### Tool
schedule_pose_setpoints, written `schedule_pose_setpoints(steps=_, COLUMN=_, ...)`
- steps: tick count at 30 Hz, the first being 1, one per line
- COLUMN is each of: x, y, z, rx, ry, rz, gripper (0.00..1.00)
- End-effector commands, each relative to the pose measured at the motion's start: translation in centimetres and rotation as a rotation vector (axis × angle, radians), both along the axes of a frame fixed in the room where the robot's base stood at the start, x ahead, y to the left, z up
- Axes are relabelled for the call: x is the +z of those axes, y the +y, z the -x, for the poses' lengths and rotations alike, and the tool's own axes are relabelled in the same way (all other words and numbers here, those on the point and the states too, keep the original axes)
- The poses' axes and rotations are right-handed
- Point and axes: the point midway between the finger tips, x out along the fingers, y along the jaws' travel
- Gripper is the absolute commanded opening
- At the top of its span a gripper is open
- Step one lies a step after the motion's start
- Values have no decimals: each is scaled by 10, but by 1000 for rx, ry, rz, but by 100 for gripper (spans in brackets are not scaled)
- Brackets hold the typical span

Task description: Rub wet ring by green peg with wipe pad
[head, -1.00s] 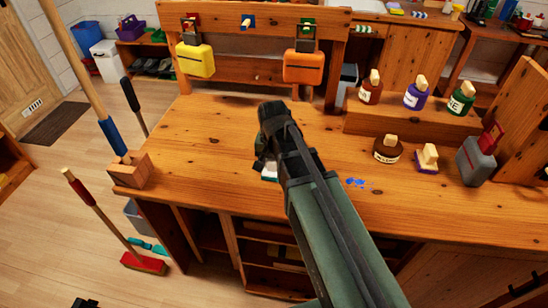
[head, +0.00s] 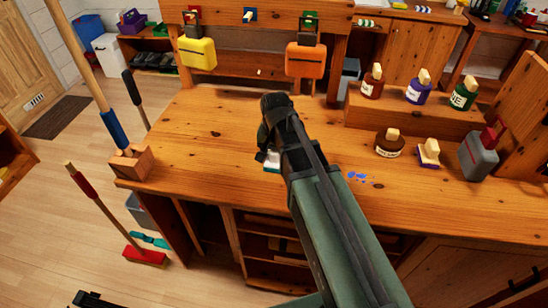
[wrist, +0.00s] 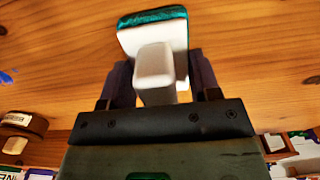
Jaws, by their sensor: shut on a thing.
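The wipe pad (wrist: 152,32) is white with a teal face and a pale block handle. My gripper (wrist: 160,82) is shut on that handle in the wrist view. In the head view my gripper (head: 266,150) is over the middle of the wooden bench, and only a small white and teal part of the pad (head: 271,163) shows. I cannot tell whether the pad touches the wood. I cannot make out a wet ring; my arm covers part of the bench.
A blue splatter (head: 357,177) lies on the bench (head: 205,155) right of my arm. A brown jar (head: 389,147), a yellow-topped brush (head: 428,152) and a grey can (head: 478,155) stand farther right. Three bottles stand on a raised shelf (head: 420,112).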

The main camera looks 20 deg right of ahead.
Motion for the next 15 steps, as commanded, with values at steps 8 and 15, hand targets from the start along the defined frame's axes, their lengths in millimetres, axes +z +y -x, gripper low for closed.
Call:
schedule_pose_setpoints(steps=8, x=0, y=-8, z=-17, rx=-2, ry=-4, rz=2, gripper=38)
schedule_pose_setpoints(steps=15, x=1, y=-17, z=-35, rx=-1, ry=-4, rz=2, gripper=38)
